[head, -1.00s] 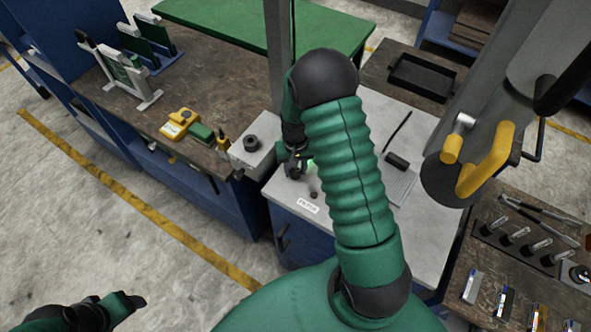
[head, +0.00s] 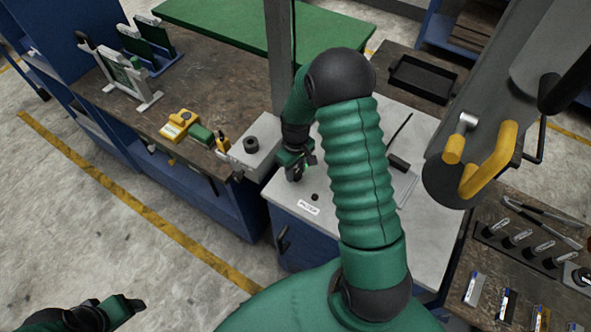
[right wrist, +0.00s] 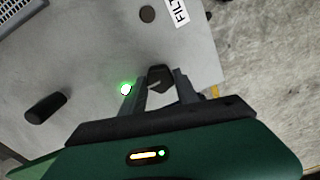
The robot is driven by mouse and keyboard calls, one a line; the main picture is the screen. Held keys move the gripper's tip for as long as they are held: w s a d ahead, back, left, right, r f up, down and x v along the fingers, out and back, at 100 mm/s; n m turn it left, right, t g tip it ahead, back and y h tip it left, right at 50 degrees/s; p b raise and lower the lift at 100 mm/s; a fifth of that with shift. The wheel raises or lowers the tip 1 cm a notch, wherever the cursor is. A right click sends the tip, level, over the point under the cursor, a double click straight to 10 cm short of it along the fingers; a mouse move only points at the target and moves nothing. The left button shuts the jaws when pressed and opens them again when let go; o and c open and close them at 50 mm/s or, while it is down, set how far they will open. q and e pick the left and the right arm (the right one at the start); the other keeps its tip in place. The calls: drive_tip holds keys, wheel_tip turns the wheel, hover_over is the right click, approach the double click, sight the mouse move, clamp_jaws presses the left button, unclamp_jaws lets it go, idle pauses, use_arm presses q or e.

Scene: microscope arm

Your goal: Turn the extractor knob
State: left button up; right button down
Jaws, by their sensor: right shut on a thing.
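My right gripper (head: 297,172) reaches down to the light grey top of the blue cabinet (head: 425,225). In the right wrist view its fingers (right wrist: 157,92) are shut on a dark knob (right wrist: 160,78) with a pale pointer line. A lit green lamp (right wrist: 125,90) is beside the fingers there. The held knob is hidden by my gripper in the head view. A second small dark knob (head: 315,197) stands near a white label (head: 308,207). My left gripper (head: 122,304) hangs at the lower left, away from everything; its jaw opening is unclear.
A grey box with a black knob (head: 251,144) stands left of my right gripper. Yellow and green items (head: 180,124) lie on the brown bench. A black object (head: 398,163) lies on the cabinet top. A grey arm with a yellow handle (head: 488,160) overhangs the right side.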

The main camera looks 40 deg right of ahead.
sight(296, 172)
drive_tip(key=shift+w+d+r, duration=0.1)
drive_tip(key=c, duration=0.9)
unclamp_jaws()
wheel_tip(296, 172, up, 17)
drive_tip(key=b, duration=0.2)
drive_tip(key=shift+f+b, duration=0.2)
drive_tip(key=shift+b, duration=0.1)
drive_tip(key=s+a+f+t+b, duration=0.1)
drive_tip(key=s+a+f+b, duration=0.1)
drive_tip(key=a, duration=0.4)
drive_tip(key=s+a+f+b, duration=0.1)
drive_tip(key=s+a+f, duration=0.3)
drive_tip(key=a+f, duration=0.2)
drive_tip(key=s+a+f+t+b, duration=0.1)
drive_tip(key=s+a+f+b, duration=0.1)
drive_tip(key=a, duration=0.4)
wheel_tip(296, 172, down, 2)
drive_tip(key=shift+s+f+t+b, duration=0.1)
drive_tip(key=shift+s+t+b, duration=0.25)
drive_tip(key=shift+s, duration=0.2)
